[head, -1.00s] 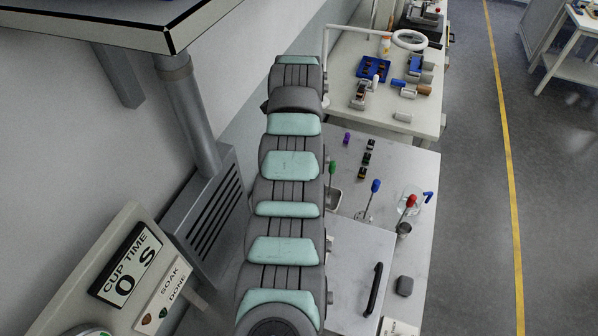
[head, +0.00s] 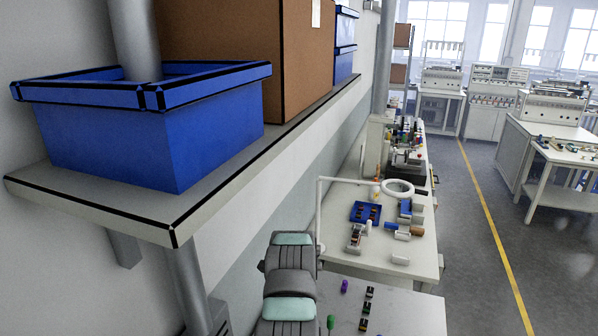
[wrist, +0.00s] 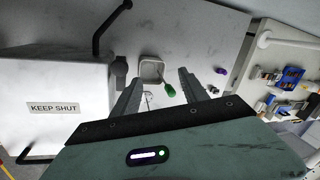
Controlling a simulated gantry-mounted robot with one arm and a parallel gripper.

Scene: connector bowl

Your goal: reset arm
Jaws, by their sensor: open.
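My gripper (wrist: 158,77) shows in the wrist view with its two dark fingers spread apart and nothing between them. It is above the grey worktop. A small metal tray (wrist: 150,68) and a green-handled tool (wrist: 169,91) lie beyond the fingertips. My arm (head: 289,285) shows at the bottom of the head view as grey and pale green links. The gripper itself is out of the head view.
A white box marked KEEP SHUT (wrist: 55,107) stands left of the gripper, near a black handle (wrist: 104,30). A purple piece (wrist: 221,71) lies right. A shelf (head: 215,195) with a blue bin (head: 150,140) is left. The floor aisle (head: 480,240) is clear.

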